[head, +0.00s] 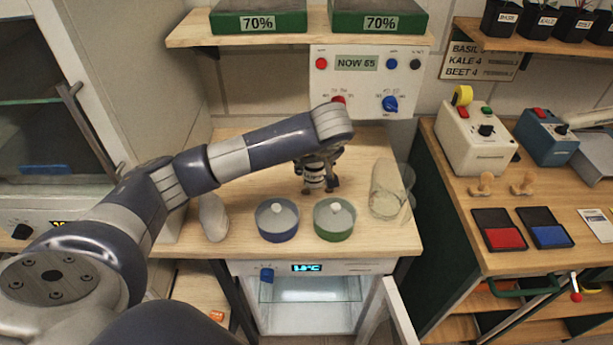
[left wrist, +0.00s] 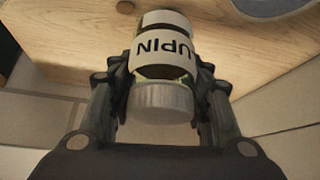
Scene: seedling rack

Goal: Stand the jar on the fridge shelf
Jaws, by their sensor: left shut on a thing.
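The jar (left wrist: 163,60) has a white label reading LUPIN and a pale ribbed lid, seen in the left wrist view. It also shows small in the head view (head: 314,180). My left gripper (head: 317,186) is shut on the jar, with one finger on each side, over the wooden worktop. In the left wrist view its fingers (left wrist: 163,92) flank the jar near the lid. Whether the jar touches the worktop is hard to tell. The fridge (head: 306,315) sits under the worktop, lit inside, with a glass shelf (head: 310,289) in view. Its door (head: 402,315) stands open to the right.
A blue pot (head: 277,222) and a green pot (head: 333,221) with pale lids stand on the worktop (head: 240,243) before the gripper. A clear glass vessel (head: 387,190) stands at right and a pale rounded object (head: 213,217) at left. A control panel (head: 365,82) is behind.

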